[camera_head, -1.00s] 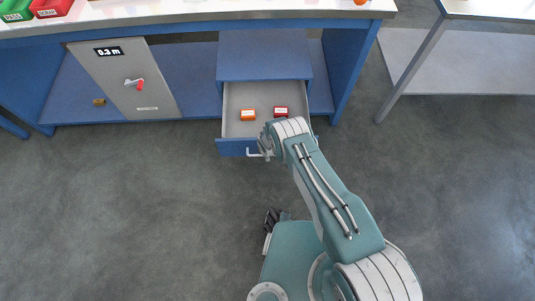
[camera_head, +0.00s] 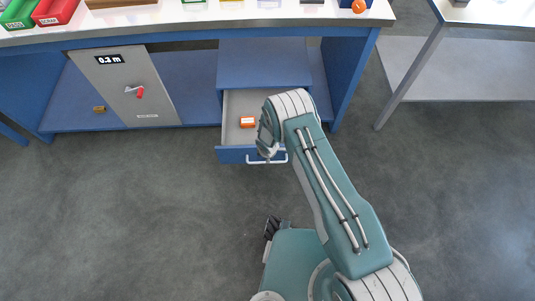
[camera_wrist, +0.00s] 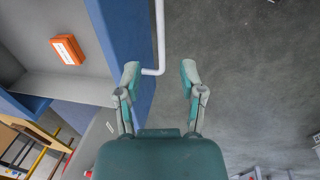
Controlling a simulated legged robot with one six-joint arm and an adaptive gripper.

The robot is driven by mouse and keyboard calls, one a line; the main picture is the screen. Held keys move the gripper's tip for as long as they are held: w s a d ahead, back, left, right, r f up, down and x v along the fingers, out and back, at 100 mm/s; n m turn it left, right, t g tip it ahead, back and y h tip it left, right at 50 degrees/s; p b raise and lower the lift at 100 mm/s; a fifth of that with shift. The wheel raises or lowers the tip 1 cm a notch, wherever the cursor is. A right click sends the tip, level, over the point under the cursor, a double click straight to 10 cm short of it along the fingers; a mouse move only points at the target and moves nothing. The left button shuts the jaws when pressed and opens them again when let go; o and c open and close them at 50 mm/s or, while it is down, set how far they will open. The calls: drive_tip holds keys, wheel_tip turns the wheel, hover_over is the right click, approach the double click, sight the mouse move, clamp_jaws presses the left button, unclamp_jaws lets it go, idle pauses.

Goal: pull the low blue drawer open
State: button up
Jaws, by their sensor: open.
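The low blue drawer (camera_head: 236,155) stands pulled out from under the bench, its grey inside showing. Its white bar handle (camera_head: 281,158) runs along the blue front, and the handle (camera_wrist: 160,35) also shows in the wrist view. My gripper (camera_wrist: 160,76) is open, with one finger on each side of the handle's bent end in the picture. I cannot tell whether a finger touches it. In the head view my gripper (camera_head: 266,147) is at the drawer front, partly hidden by my wrist. An orange box (camera_head: 247,122) lies in the drawer, also seen in the wrist view (camera_wrist: 67,49).
A grey cabinet door (camera_head: 125,87) with a red-tipped handle is left of the drawer. The bench top (camera_head: 150,28) overhangs above, with green and red bins at left. A second table's leg (camera_head: 408,78) stands at right. The floor in front is clear.

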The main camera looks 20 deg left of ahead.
drive_tip(key=shift+s+r, duration=0.2)
drive_tip(key=shift+r, duration=0.85)
